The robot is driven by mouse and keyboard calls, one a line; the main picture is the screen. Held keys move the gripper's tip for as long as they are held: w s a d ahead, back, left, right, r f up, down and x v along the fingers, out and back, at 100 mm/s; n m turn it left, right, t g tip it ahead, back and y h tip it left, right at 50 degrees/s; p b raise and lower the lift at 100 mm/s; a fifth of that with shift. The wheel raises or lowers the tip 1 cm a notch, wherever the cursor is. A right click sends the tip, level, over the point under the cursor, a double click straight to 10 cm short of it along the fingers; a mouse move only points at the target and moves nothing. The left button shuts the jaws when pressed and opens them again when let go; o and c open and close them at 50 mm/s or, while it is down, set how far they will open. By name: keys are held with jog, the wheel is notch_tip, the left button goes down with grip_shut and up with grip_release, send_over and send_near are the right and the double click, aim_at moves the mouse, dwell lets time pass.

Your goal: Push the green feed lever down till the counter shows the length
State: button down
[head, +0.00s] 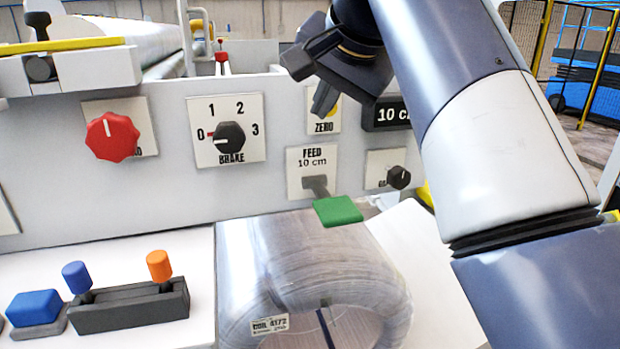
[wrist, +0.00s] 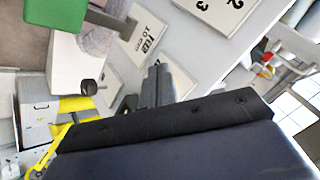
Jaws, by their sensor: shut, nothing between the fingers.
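The green feed lever (head: 338,210) sticks out from a plate (head: 312,158) marked "FEED 10 cm" on the panel, just above the wrapped coil (head: 300,262). In the wrist view the green lever (wrist: 50,28) is at the top left. The counter (head: 388,114) is dark and shows "10 c", with its right end hidden behind my arm. My gripper (head: 325,100) is shut and empty, above the lever and apart from it, in front of the yellow button by the "ZERO" label (head: 324,127). Its fingers (wrist: 157,85) show closed together in the wrist view.
The panel also holds a red knob (head: 112,137), a black brake knob (head: 229,137) pointing at 0 and a small black knob (head: 399,177). Blue and orange levers (head: 130,303) stand at the lower left beside a blue button (head: 35,308).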

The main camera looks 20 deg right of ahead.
jog(key=shift+w+f, duration=0.1)
jog(key=shift+w, duration=0.1)
jog(key=shift+s, duration=0.1)
jog(key=b, duration=0.3)
send_over(316, 185)
jog(key=s, duration=0.3)
notch_tip(316, 185, down, 8)
jog(key=shift+r, duration=0.1)
jog(key=shift+d+f, duration=0.1)
jog(key=shift+f, duration=0.4)
dwell(1.2)
jog(key=shift+f+b, duration=0.3)
jog(key=shift+f, duration=0.1)
jog(key=shift+f+b, duration=0.45)
jog(key=shift+f, duration=0.15)
dwell(0.8)
dwell(0.5)
jog(key=shift+w+r+p, duration=0.1)
jog(key=shift+r+p, duration=0.95)
jog(key=shift+p, duration=0.05)
